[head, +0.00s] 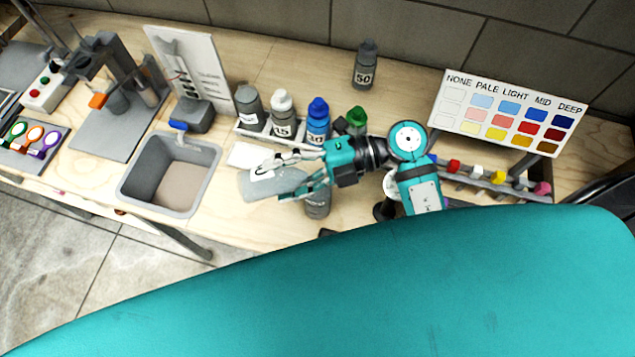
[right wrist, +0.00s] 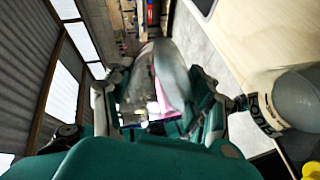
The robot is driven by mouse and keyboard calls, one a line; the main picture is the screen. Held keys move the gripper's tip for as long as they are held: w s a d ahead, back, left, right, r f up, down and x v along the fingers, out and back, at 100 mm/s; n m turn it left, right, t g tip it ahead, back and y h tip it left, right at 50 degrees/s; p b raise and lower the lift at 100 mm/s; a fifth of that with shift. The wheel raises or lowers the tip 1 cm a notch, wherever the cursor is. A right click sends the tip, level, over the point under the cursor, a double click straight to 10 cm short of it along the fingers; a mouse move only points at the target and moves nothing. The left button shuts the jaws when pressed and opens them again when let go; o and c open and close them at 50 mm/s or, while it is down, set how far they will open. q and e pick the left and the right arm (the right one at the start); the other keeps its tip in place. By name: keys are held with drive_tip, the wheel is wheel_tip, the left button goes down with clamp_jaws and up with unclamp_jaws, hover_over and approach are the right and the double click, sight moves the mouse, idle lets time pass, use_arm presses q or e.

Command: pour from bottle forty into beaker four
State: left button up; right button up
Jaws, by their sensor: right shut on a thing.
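My right gripper (head: 290,175) reaches in above the bench and is shut on a grey bottle-like thing (head: 256,187). It lies tilted well over, nearly level, pointing left towards the sink. In the right wrist view the held thing (right wrist: 172,72) shows between the fingers with a pale patch and some pink; I cannot read its number. My left gripper is not in view.
A rack behind the gripper holds a grey bottle (head: 248,107), a white-capped bottle (head: 283,113), a blue-capped bottle (head: 318,120) and a green-capped one (head: 357,118). Bottle 50 (head: 365,66) stands at the back. The sink (head: 171,174) is left. A colour chart (head: 507,112) stands right.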

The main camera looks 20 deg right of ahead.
drive_tip(key=shift+d+r+y, duration=0.2)
drive_tip(key=shift+r+y, duration=0.1)
drive_tip(key=shift+y, duration=0.1)
idle(0.8)
